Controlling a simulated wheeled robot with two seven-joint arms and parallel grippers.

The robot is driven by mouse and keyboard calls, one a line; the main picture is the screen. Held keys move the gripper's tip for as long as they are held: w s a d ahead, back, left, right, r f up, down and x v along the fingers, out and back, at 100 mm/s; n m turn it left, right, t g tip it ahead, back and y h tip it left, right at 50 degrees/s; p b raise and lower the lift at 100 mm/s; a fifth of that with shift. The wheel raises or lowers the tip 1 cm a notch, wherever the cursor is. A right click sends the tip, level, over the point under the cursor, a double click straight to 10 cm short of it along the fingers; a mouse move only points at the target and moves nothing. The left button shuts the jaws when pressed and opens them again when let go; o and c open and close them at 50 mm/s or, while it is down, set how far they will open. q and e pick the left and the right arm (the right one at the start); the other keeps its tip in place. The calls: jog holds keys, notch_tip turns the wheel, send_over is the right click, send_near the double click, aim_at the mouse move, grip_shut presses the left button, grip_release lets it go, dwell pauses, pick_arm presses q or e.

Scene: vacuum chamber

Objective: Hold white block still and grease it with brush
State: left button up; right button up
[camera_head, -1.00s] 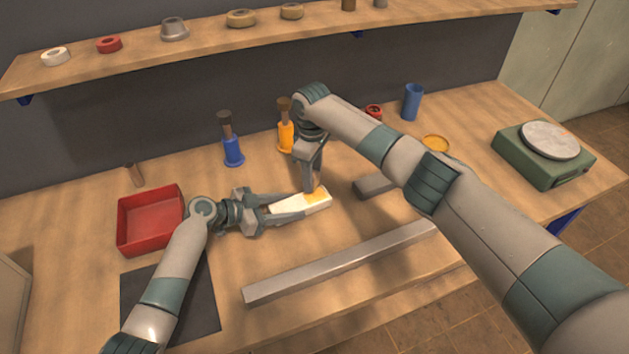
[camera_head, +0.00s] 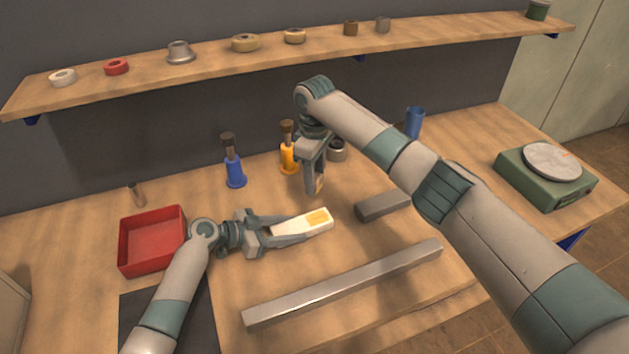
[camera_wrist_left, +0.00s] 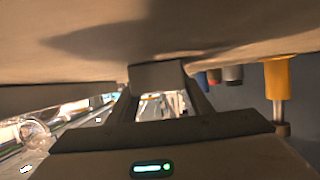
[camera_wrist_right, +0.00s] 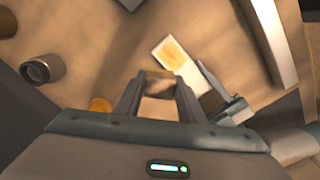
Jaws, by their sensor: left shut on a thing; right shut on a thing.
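The white block (camera_head: 289,227) lies flat above the bench with a yellow grease patch (camera_head: 319,217) on its top. My left gripper (camera_head: 300,229) is shut on the block's left part, with fingers along its sides. The block (camera_wrist_right: 159,48) and its patch also show in the right wrist view. My right gripper (camera_head: 317,186) points down behind the block, apart from it, shut on a small brownish piece (camera_wrist_right: 159,85), apparently the brush; its shape is mostly hidden by the fingers.
A long metal bar (camera_head: 345,283) lies in front and a grey block (camera_head: 382,206) to the right. A red tray (camera_head: 122,247) is left, a green scale (camera_head: 545,185) far right.

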pick_arm(q)
jog(key=o, duration=1.4)
jog(key=v, duration=1.2)
jog(key=shift+r, duration=0.1)
